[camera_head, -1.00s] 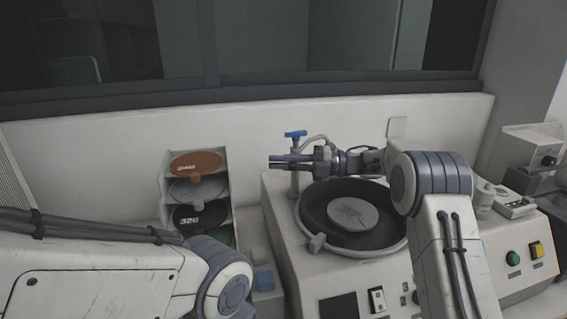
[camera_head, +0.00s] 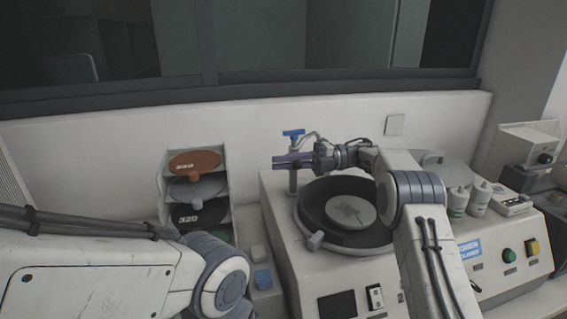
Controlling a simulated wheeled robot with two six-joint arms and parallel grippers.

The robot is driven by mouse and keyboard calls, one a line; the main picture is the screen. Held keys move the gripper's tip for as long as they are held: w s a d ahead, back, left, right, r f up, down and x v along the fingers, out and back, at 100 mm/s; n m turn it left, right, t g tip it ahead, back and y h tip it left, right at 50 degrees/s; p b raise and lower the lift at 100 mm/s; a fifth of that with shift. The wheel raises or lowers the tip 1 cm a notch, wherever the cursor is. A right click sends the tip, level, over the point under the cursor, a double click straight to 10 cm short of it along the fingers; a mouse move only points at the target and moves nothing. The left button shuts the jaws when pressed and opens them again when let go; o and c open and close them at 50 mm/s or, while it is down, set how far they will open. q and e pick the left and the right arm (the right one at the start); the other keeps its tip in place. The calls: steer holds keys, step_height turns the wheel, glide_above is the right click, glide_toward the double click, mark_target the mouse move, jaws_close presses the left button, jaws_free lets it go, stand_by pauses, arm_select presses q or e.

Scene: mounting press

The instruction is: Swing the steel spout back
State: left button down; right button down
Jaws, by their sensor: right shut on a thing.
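The steel spout (camera_head: 309,137) is a thin curved tube that rises from a post with a blue tap handle (camera_head: 293,133), behind the round dark bowl (camera_head: 345,243) of the grinder. My right gripper (camera_head: 282,161) is level with the post, behind the bowl, and points left. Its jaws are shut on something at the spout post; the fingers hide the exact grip. The spout's far end is hidden behind the gripper. My left gripper is out of view; only its arm shows at the lower left.
A rack of discs (camera_head: 194,190) stands left of the grinder. White bottles (camera_head: 457,203) and a control box with green (camera_head: 509,255) and yellow buttons stand at right. A wall and window are behind.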

steer(key=c, duration=0.9)
jaws_free()
steer(key=shift+s+f, duration=0.3)
steer(key=shift+f, duration=0.05)
steer(key=shift+o, duration=0.7)
steer(key=shift+s+d+r, duration=0.15)
steer(key=shift+s+r, duration=0.05)
steer(key=shift+r, duration=0.05)
steer(key=p+v, duration=0.4)
steer(key=v, duration=0.3)
steer(key=shift+w, duration=0.25)
steer(key=shift+d+f, duration=0.1)
steer(key=shift+d, duration=0.1)
